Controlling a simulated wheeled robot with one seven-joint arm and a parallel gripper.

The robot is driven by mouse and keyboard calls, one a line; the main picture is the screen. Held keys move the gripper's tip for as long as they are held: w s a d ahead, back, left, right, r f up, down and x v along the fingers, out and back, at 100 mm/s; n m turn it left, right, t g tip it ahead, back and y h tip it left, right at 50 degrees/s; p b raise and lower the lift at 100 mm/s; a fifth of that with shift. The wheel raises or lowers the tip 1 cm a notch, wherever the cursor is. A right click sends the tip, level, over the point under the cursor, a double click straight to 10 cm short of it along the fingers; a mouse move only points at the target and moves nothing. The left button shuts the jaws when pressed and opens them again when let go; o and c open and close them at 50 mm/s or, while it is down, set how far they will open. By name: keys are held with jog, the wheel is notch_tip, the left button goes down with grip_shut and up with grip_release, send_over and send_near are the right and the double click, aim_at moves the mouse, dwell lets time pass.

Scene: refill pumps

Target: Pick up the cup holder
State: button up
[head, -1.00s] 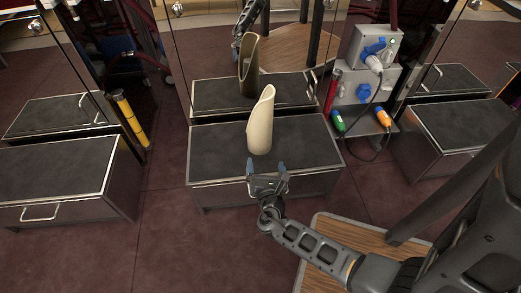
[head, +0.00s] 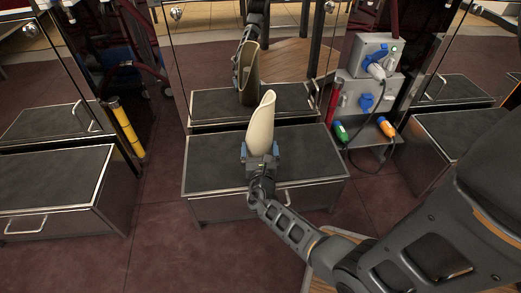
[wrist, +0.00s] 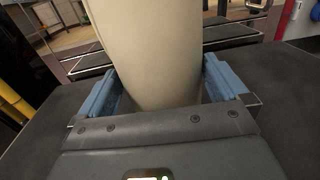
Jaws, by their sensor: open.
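The cup holder (head: 261,125) is a tall cream-coloured curved shell with a slanted top, standing upright on the dark-topped metal step in the middle of the head view. It also fills the upper middle of the wrist view (wrist: 155,50). My gripper (head: 260,150) is at the lower part of the cup holder, on its near side. Its two blue fingers are apart, one on each side of the cup holder, as the wrist view (wrist: 160,85) shows. A narrow gap shows by the right finger; contact on the left is hard to tell. The cup holder's lowest part is hidden by my gripper.
The cup holder stands on the middle step (head: 310,160), before a mirror-like panel that reflects it. Other steps stand at left (head: 50,182) and right. Grey socket boxes (head: 372,75) with plugs and a cable are right of the middle step. A yellow tube (head: 127,128) stands at left.

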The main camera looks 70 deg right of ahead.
jog(key=shift+d, duration=0.1)
jog(key=shift+c, duration=0.2)
jog(key=c, duration=0.9)
jog(key=shift+o, duration=0.2)
jog(key=shift+r, duration=0.1)
